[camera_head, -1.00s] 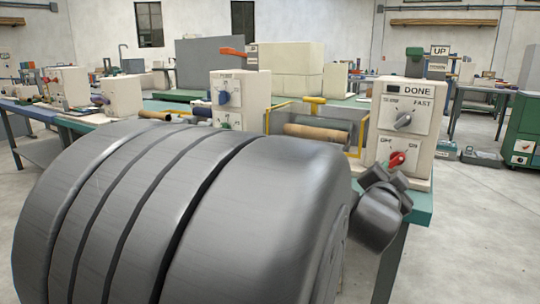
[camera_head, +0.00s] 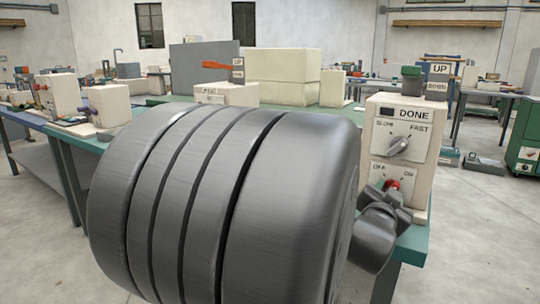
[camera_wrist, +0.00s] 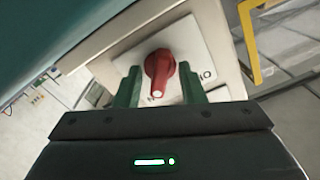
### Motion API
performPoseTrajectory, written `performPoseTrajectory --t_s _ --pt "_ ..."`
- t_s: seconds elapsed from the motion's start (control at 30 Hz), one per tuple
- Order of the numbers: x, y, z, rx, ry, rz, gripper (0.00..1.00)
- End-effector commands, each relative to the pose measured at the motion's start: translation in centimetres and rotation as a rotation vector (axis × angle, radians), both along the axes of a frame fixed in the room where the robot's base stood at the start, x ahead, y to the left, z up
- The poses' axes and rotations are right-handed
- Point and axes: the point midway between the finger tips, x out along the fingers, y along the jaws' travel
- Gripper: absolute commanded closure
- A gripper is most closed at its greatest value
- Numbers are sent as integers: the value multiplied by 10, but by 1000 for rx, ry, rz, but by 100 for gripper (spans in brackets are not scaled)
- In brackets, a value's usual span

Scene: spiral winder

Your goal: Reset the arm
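A white control box (camera_head: 432,150) carries a DONE label, a grey SLOW–FAST dial (camera_head: 398,146) and a red OFF–ON knob (camera_head: 391,184). My gripper (camera_head: 388,200) is at the red knob in the head view and partly covers it. In the wrist view the red knob (camera_wrist: 159,75) sits between the two green fingers of my gripper (camera_wrist: 158,88). The fingers are spread, with visible gaps on both sides of the knob. Part of the lettering around the knob is hidden. A large grey part of my arm fills the middle of the head view.
The box stands on a green-edged table (camera_head: 413,242). In the wrist view a yellow frame (camera_wrist: 249,40) is at right.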

Motion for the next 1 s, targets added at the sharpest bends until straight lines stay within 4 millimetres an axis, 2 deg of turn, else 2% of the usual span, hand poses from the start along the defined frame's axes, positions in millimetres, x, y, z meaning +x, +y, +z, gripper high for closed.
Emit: performPoseTrajectory --t_s 0.03,0.6,1.0 --pt "0 0 4 -35 26 1 64" --pt "0 0 3 -441 274 2 64" --pt "0 0 0 -518 316 1 64"
